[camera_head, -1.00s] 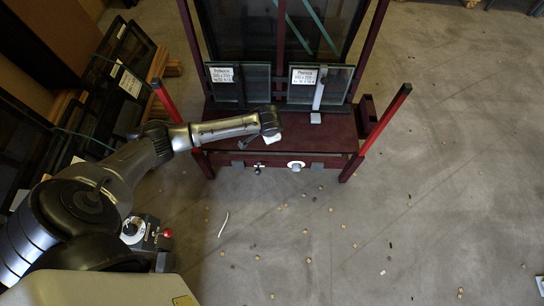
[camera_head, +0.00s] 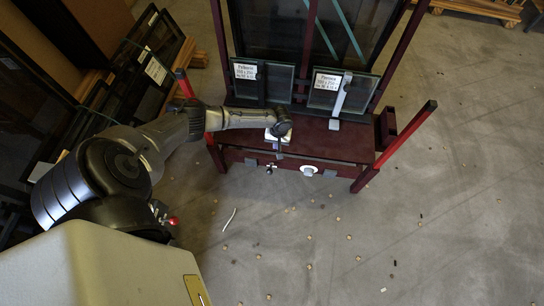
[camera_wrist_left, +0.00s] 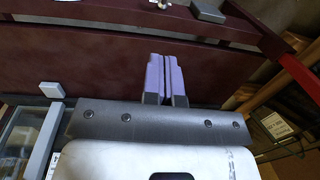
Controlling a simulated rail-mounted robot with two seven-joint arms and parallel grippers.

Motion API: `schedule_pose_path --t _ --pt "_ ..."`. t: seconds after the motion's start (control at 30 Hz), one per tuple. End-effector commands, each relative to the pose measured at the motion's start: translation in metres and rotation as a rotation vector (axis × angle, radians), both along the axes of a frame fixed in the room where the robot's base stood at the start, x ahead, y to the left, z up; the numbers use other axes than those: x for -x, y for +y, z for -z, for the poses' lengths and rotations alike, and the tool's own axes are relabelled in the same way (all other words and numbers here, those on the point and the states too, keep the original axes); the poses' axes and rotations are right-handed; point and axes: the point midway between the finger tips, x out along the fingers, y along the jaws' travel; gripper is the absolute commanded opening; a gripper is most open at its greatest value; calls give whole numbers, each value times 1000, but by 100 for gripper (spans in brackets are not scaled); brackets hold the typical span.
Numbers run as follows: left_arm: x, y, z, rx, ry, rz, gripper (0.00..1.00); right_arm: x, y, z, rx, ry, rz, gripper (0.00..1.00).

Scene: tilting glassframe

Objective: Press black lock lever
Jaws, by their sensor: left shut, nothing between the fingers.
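The black lock lever (camera_head: 262,84) looks like the dark upright bar in front of the left glass panel (camera_head: 245,76). Its lower end is hard to make out against the dark frame. My left gripper (camera_head: 278,148) is over the dark red ledge (camera_head: 325,140), in front of that bar and apart from it. In the left wrist view its purple fingers (camera_wrist_left: 165,78) are together, with nothing between them, above the dark red surface. The black lever cannot be made out in the wrist view. My right gripper is in neither view.
A pale lever (camera_head: 342,94) stands before the right glass panel (camera_head: 322,92). Red posts (camera_head: 404,132) flank the ledge. Leaning dark frames (camera_head: 135,75) crowd the left, near my arm. The floor in front is open, with small scattered bits.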

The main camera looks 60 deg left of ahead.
Motion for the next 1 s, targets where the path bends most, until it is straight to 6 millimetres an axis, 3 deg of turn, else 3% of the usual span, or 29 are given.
schedule_pose_path --t 0.37,0.8,1.0 --pt "1 0 11 0 1 3 0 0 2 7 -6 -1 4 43" --pt "7 0 90 0 0 3 0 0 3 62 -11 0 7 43" --pt "16 -6 113 0 1 6 0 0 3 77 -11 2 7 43"
